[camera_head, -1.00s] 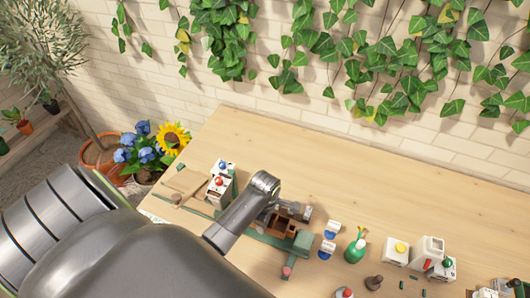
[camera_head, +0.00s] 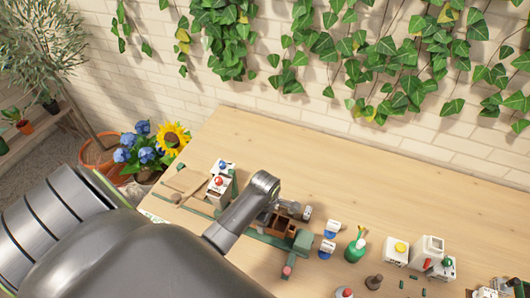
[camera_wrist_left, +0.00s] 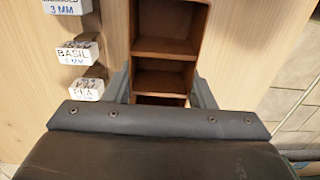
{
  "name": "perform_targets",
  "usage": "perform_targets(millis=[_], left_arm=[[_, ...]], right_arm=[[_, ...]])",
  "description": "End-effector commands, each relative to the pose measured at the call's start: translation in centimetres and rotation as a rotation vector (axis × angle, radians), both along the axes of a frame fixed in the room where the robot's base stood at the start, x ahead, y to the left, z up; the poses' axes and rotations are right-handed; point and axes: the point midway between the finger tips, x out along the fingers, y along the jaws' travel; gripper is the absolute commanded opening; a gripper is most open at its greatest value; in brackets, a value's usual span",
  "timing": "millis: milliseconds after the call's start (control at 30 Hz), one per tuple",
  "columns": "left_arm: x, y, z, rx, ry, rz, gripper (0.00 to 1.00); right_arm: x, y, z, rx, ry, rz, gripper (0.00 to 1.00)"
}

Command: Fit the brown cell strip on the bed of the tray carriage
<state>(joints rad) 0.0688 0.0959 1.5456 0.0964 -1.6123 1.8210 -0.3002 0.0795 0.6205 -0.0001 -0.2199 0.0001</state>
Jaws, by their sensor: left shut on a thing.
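The brown cell strip (camera_head: 283,226) is an open box with several compartments. It also shows in the left wrist view (camera_wrist_left: 165,47), running up between the fingers. My left gripper (camera_wrist_left: 160,92) is shut on the strip, one finger along each side. In the head view its arm and wrist cover part of the strip. The green tray carriage (camera_head: 302,242) is at the strip's right end, on a green rail. The strip is above or on the carriage; I cannot tell whether it touches the bed. My right gripper is not in view.
White boxes with red and blue knobs (camera_head: 218,182) stand left of my wrist. The table behind is clear.

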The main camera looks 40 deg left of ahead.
Motion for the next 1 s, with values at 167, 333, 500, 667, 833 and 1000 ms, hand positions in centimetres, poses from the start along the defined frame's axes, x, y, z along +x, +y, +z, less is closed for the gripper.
perform_targets(millis=[167, 333, 500, 667, 833, 1000], left_arm=[[0.0, 0.0, -0.3, 0.000, 0.000, 0.000, 0.33], [0.0, 0.0, -0.8, 0.000, 0.000, 0.000, 0.33], [0.0, 0.0, -1.3, 0.000, 0.000, 0.000, 0.33], [0.0, 0.0, -1.8, 0.000, 0.000, 0.000, 0.33], [0.0, 0.0, -2.0, 0.000, -0.001, 0.000, 0.33], [0.0, 0.0, -2.0, 0.000, -0.001, 0.000, 0.33]], right_arm=[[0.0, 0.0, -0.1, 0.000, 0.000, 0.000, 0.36], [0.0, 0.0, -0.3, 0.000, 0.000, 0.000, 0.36], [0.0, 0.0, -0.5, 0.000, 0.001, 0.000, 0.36], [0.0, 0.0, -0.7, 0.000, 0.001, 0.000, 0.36], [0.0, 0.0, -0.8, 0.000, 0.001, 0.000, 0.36], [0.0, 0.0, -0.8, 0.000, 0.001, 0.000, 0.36]])
